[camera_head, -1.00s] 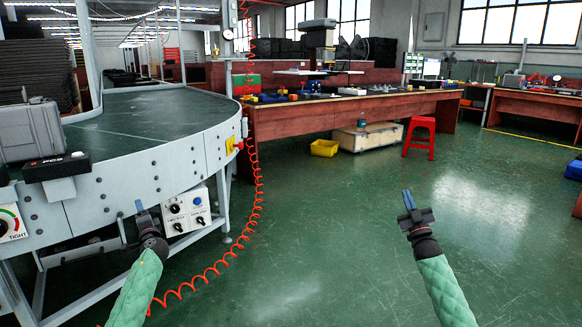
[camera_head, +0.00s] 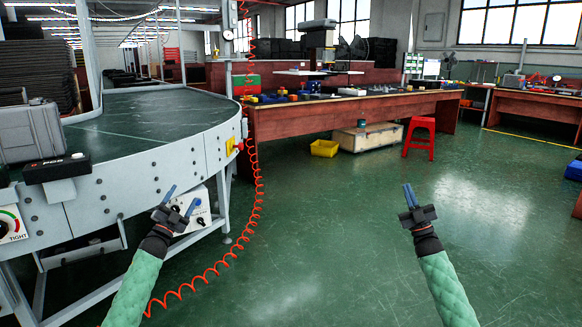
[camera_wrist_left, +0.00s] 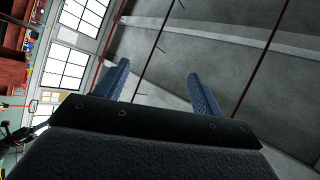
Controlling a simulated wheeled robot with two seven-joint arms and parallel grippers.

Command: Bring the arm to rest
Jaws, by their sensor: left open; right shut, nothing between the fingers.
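My left gripper (camera_head: 181,200) is in the head view at lower left, in front of the conveyor's side and partly covering the control box (camera_head: 192,212). Its two blue fingers are apart with nothing between them. In the left wrist view the fingers (camera_wrist_left: 157,85) are spread and empty, with the ceiling and windows behind them. My right gripper (camera_head: 409,195) is at lower right, above open green floor, its fingers pointing up and close together. It holds nothing.
The curved conveyor (camera_head: 150,115) fills the left, with a grey case (camera_head: 30,130) on it. A red coiled hose (camera_head: 256,200) hangs down and runs across the floor. A long workbench (camera_head: 350,108), a red stool (camera_head: 420,137) and a yellow bin (camera_head: 324,148) stand further back.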

